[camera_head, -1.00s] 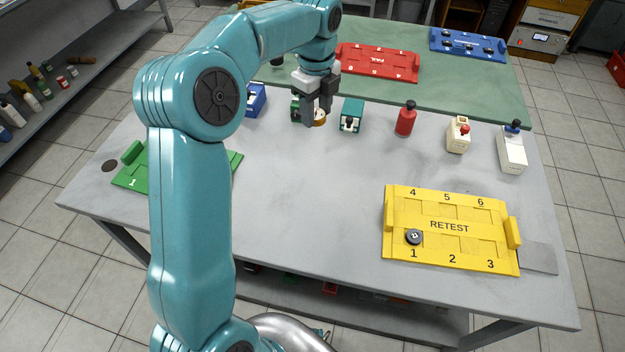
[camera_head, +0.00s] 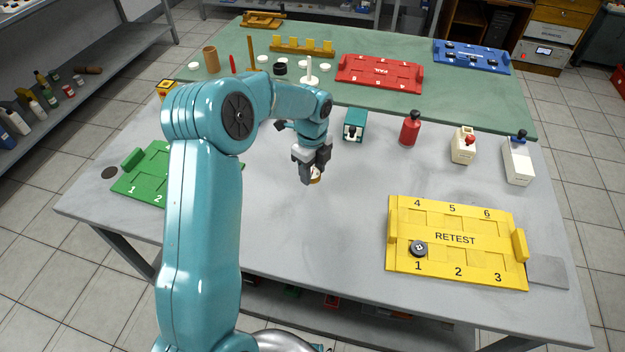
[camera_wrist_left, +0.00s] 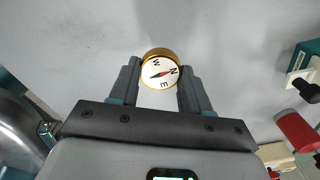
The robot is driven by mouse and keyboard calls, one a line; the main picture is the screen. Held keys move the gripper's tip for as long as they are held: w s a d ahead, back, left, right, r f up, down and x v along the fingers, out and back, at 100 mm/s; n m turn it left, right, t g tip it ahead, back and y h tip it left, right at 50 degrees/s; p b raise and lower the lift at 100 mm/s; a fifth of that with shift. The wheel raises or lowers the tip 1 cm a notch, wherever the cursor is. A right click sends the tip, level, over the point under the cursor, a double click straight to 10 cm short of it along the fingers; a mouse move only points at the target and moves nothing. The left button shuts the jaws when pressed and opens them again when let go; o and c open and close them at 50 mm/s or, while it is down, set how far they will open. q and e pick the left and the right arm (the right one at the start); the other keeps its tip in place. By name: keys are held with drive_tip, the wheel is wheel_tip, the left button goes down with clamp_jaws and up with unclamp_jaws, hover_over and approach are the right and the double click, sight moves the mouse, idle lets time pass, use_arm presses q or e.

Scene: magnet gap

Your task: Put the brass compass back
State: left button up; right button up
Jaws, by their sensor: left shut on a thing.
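The brass compass (camera_wrist_left: 160,73) has a white dial with letters and a red-and-black needle. In the left wrist view it sits between the two fingers of my left gripper (camera_wrist_left: 160,90), which are shut on it. In the head view my left gripper (camera_head: 312,172) is over the middle of the grey table, left of centre. Only a small brass edge of the compass (camera_head: 316,179) shows below the fingers there. I cannot tell how high it is above the table. My right gripper is not in view.
The yellow RETEST tray (camera_head: 455,238) holds a black disc (camera_head: 418,248) at slot 1. A green tray (camera_head: 140,178) lies left. The table's middle is clear.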

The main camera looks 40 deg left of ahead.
sight(312, 173)
use_arm(q)
drive_tip(key=shift+f, duration=2.05)
drive_tip(key=shift+s+f, duration=0.1)
drive_tip(key=shift+f, duration=0.15)
drive_tip(key=o, duration=1.1)
wheel_tip(312, 173, up, 13)
drive_tip(key=shift+f, duration=0.2)
